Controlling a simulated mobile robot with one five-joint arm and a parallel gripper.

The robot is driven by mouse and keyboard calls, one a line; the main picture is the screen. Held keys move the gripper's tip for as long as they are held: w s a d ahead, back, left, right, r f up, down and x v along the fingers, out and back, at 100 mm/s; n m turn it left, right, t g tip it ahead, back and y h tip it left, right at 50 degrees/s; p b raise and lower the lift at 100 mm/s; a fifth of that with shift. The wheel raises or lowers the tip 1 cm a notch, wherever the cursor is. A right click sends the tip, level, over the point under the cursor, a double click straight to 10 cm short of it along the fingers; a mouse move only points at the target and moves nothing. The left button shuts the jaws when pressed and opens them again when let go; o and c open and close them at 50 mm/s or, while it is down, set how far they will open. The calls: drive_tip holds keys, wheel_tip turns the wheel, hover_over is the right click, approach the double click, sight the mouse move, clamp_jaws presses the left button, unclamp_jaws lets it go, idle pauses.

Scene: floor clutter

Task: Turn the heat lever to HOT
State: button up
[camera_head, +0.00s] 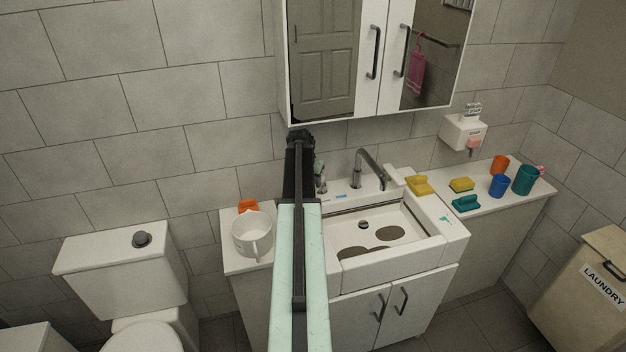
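The sink (395,260) is a white basin set in a cabinet, with a grey curved faucet (371,166) at its back edge. Left of the faucet a small grey upright fitting (320,178) stands partly hidden behind my arm. It may be the heat lever, but its setting cannot be read. A small blue label (341,196) lies on the sink's back rim. My gripper (299,137) is the dark end of my arm, in front of the wall below the mirror cabinet, left of the faucet. Its fingers cannot be made out, and nothing held shows.
A white mug (252,235) and an orange item (248,206) stand on the left counter beside my arm. Yellow sponges (461,185), a teal item (466,203) and several cups (524,180) are on the right. The mirror cabinet (378,60) hangs above.

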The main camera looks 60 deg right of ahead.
drive_tip(key=p+v, duration=0.1)
drive_tip(key=v, duration=0.2)
drive_tip(key=shift+a+r+p, duration=0.1)
drive_tip(key=shift+p, duration=0.2)
drive_tip(key=w+a+n+y, duration=0.1)
drive_tip(key=w+a+n, duration=0.2)
drive_tip(key=w+a, duration=0.65)
drive_tip(key=w+a+f+n+t+y, duration=0.1)
drive_tip(key=w+a+n, duration=0.3)
drive_tip(key=a, duration=1.1)
drive_tip(key=w+a+n+y, duration=0.1)
drive_tip(key=w+a+n, duration=0.1)
drive_tip(key=w+a, duration=0.85)
drive_tip(key=s+a+n, duration=0.2)
drive_tip(key=a+n, duration=0.2)
drive_tip(key=a, duration=1.4)
drive_tip(key=s+a+n+g+y, duration=0.1)
drive_tip(key=a+n, duration=0.4)
drive_tip(key=a, duration=1.4)
drive_tip(key=shift+s+a+f, duration=0.25)
drive_tip(key=shift+s+f, duration=0.2)
drive_tip(key=shift+s, duration=0.15)
drive_tip(key=shift+d, duration=0.15)
